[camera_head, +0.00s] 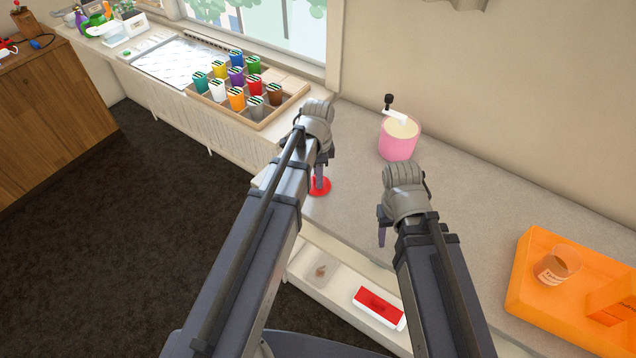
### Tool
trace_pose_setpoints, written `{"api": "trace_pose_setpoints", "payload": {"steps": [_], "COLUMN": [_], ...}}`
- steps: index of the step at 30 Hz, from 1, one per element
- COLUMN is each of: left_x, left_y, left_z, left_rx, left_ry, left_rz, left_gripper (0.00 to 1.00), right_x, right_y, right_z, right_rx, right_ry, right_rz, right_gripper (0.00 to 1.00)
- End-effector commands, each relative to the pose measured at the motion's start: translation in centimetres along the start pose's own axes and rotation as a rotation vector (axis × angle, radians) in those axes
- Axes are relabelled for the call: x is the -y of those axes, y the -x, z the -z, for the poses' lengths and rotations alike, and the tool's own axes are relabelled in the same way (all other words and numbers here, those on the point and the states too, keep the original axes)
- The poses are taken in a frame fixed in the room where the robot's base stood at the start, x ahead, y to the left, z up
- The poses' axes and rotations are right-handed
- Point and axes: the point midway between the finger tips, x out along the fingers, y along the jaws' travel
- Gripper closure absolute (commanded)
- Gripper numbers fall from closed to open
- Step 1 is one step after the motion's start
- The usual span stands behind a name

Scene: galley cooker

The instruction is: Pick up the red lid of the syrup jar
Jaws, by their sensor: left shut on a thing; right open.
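The red lid (320,187) is a flat red disc near the left end of the grey worktop. My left gripper (319,176) points down at it and is shut on it, though the arm hides part of the grip. I cannot tell whether the lid touches the worktop. A clear, open-topped jar (557,265) with brown contents and a label stands in the orange tray (520,290) at the right; its label is too small to read. My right gripper (383,232) is open and empty above the worktop's front edge.
A pink pot (398,142) with a crank stands at the back of the worktop. An open drawer (335,290) below holds a red-and-white box (378,306). A wooden tray (262,122) of coloured cups sits at the left. The worktop between pot and orange tray is clear.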

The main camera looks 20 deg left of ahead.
Motion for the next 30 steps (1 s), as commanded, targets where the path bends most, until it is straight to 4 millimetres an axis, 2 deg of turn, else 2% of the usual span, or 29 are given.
{"api": "trace_pose_setpoints", "payload": {"steps": [11,17,23,30], "left_x": [0.0,0.0,0.0,0.0], "left_y": [0.1,1.0,3.3,7.0], "left_z": [0.0,0.0,0.0,0.0], "left_rx": [0.000,0.000,0.000,0.000], "left_ry": [0.000,0.000,0.000,0.000], "left_rz": [0.000,0.000,0.000,0.000], "left_gripper": [1.00,1.00,1.00,1.00], "right_x": [0.0,-0.1,-0.3,-0.7], "right_y": [0.1,1.0,3.2,7.0], "right_z": [0.0,-0.1,-0.2,-0.4], "right_rx": [0.000,0.000,0.000,0.000], "right_ry": [0.000,0.000,0.000,0.001], "right_rz": [0.000,0.000,0.000,0.000], "right_gripper": [0.50,0.50,0.50,0.50]}}
